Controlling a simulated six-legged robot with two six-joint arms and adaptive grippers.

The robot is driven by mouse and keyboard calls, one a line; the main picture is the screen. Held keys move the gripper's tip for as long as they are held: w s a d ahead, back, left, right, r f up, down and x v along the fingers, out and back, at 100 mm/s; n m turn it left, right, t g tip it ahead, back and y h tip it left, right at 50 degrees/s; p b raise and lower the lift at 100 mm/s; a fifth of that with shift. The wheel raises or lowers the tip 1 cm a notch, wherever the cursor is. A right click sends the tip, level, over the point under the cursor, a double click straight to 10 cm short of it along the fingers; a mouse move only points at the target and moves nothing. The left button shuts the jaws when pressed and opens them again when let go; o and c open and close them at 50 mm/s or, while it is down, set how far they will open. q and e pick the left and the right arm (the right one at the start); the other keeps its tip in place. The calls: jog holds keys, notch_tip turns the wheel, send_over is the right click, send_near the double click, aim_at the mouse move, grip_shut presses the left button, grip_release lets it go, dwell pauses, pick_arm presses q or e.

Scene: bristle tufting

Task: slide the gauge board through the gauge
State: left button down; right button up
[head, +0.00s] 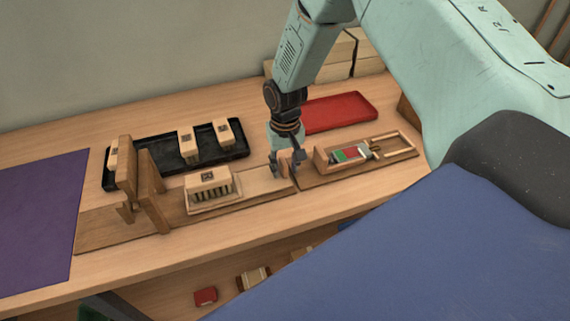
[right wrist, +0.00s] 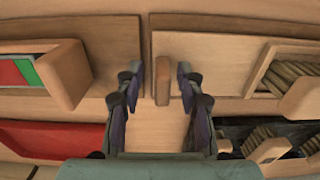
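The gauge (head: 127,172), wooden uprights with a gap between them, stands at the left end of a long wooden base. The pale gauge board (head: 262,181) lies on that base, to the right of the gauge. A brush block (head: 208,178) with dark bristles under it sits on the board. My right gripper (head: 287,163) is at the board's right end. In the right wrist view, a wooden peg (right wrist: 162,82) at the board's end stands between my right gripper's open fingers (right wrist: 160,88), with a gap on each side. My left gripper is out of view.
A fixture with a green and red panel (head: 350,154) sits right of my gripper. Behind are a black tray (head: 240,152) with several blocks and a red tray (head: 338,112). A purple mat (head: 38,222) lies left. The table's front strip is clear.

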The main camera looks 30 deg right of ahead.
jog(key=shift+w+a+f, duration=0.1)
jog(key=shift+w+f, duration=0.05)
jog(key=shift+w, duration=0.15)
jog(key=shift+c, duration=0.6)
jog(key=shift+w+f, duration=0.2)
jog(key=shift+w, duration=0.05)
jog(key=c, duration=0.3)
jog(key=shift+s+r, duration=0.25)
jog(key=shift+s, duration=0.1)
grip_shut()
jog(key=shift+w, duration=0.1)
jog(key=shift+f, duration=0.1)
